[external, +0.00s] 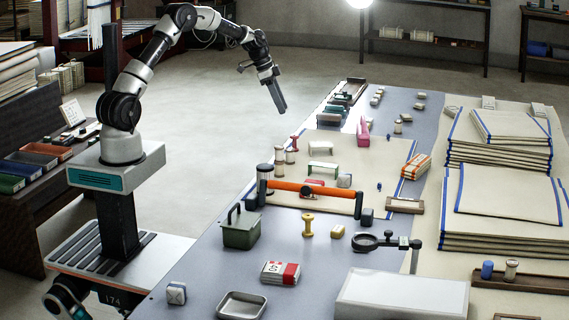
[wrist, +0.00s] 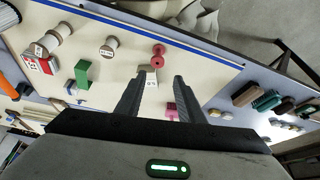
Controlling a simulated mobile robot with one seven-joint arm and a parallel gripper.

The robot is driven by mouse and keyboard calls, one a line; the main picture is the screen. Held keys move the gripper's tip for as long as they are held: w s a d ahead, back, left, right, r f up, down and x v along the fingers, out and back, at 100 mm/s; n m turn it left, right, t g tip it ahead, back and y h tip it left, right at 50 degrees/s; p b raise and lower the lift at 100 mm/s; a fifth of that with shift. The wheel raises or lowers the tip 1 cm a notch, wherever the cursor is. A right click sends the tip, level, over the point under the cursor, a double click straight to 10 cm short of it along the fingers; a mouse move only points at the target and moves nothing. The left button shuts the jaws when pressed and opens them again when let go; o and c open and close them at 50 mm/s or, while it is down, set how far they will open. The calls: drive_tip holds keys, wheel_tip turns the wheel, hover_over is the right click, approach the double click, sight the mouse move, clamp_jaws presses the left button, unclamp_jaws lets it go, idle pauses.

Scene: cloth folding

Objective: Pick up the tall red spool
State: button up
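The red spool (external: 294,142) stands upright near the left edge of the long worktable, beside some pale spools.
Pale spools (external: 279,158) stand close to the red one. An orange-handled bar (external: 308,189), a green box (external: 240,228) and a yellow spool (external: 308,225) are nearer the camera. A pink item (external: 363,130) stands to the right. Folded cloth stacks (external: 499,155) fill the right side.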

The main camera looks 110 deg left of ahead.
sight(293, 135)
drive_tip(key=b+x, duration=0.1)
drive_tip(key=x, duration=0.8)
drive_tip(key=shift+f, duration=0.1)
drive_tip(key=shift+d+b+x, duration=0.15)
drive_tip(key=shift+b+x, duration=0.3)
drive_tip(key=shift+x, duration=0.9)
drive_tip(key=shift+d+b+x, duration=0.15)
drive_tip(key=shift+b+x, duration=0.25)
drive_tip(key=shift+x, duration=1)
drive_tip(key=shift+s, duration=0.2)
drive_tip(key=shift+c, duration=0.3)
drive_tip(key=c, duration=0.7)
